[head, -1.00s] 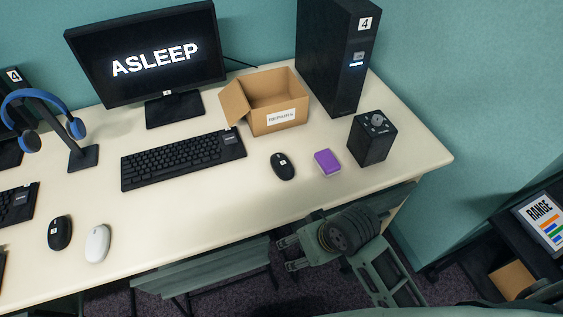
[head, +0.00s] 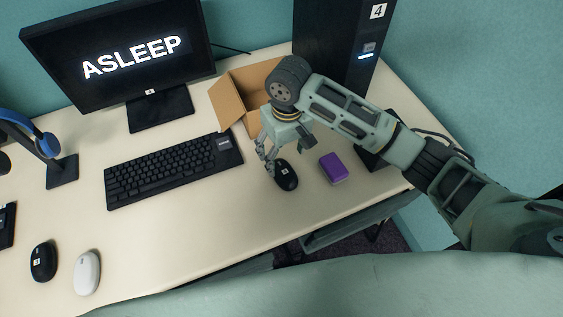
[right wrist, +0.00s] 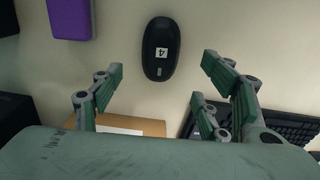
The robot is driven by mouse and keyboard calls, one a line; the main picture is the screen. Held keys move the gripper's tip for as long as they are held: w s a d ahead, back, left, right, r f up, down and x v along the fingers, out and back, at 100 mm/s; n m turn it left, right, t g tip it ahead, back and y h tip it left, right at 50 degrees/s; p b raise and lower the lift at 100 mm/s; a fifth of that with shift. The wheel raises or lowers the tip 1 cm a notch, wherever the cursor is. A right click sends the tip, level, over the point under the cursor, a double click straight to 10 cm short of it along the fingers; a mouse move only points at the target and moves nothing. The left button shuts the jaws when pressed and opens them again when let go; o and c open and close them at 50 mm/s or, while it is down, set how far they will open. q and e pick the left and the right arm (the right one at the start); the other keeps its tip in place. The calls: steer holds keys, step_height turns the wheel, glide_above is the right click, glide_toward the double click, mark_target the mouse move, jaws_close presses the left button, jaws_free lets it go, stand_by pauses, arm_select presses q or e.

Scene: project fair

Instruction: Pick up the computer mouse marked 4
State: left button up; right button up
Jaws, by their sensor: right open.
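The black computer mouse marked 4 (head: 286,176) lies on the desk to the right of the keyboard. In the right wrist view the mouse (right wrist: 160,50) shows its white label with a 4, just beyond and between the fingertips. My right gripper (head: 268,166) is over the desk close by the mouse, its fingers pointing down. In the right wrist view my right gripper (right wrist: 165,75) is open and empty, its fingers spread to either side of the mouse and apart from it. My left gripper is not in view.
A purple block (head: 333,168) lies right of the mouse. The keyboard (head: 170,170) is at left, and an open cardboard box (head: 236,97) stands behind, partly hidden by my arm. Another black mouse (head: 43,262) and a white mouse (head: 87,272) lie far left.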

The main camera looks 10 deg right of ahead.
mark_target(283, 168)
steer(key=shift+w+d+f, duration=0.1)
steer(key=shift+f, duration=0.05)
step_height(283, 168, down, 3)
steer(key=shift+r, duration=0.15)
steer(key=f, duration=0.3)
steer(key=shift+a+f, duration=0.2)
steer(key=shift+f, duration=0.5)
steer(key=c, duration=1.3)
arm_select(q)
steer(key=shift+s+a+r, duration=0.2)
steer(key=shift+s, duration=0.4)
arm_select(e)
steer(key=shift+o, duration=0.2)
